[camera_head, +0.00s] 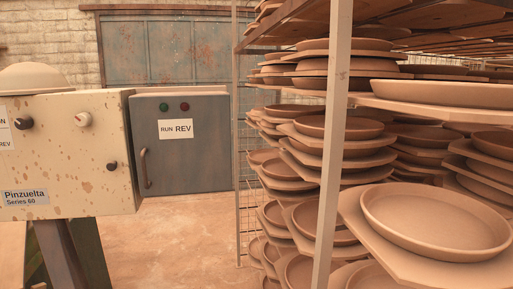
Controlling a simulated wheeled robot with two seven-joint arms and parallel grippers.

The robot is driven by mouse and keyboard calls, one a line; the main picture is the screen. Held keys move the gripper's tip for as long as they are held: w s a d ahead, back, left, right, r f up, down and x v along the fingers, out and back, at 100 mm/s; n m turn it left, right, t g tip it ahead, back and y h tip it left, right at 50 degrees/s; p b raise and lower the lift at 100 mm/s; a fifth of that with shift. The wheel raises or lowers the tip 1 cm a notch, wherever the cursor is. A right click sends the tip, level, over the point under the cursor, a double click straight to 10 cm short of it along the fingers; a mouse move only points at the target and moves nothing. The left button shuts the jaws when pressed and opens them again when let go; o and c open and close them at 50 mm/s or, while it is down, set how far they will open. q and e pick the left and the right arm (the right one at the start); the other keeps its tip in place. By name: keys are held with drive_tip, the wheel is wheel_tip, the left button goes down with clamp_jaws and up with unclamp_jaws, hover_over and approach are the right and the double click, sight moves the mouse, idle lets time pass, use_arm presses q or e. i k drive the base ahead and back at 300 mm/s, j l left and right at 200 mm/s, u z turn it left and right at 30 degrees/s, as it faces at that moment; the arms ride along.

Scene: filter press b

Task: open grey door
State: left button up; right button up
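A grey door (205,158) on the front of a box stands left of centre, beside a cream control cabinet. It looks shut. It has a vertical bar handle (146,168) near its left edge. A white label reading "RUN REV" (176,129) and a green and a red button sit near its top. Neither of my grippers shows in the head view.
The cream cabinet (95,150), with knobs and a "Pinzuelta Series 60" plate, stands at left. A rack (334,130) stacked with clay plates fills the right side. A blue-grey panel (165,50) is on the brick wall behind. Bare floor (185,235) lies below the grey door.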

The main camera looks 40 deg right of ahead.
sight(182, 143)
drive_tip(key=z, duration=0.85)
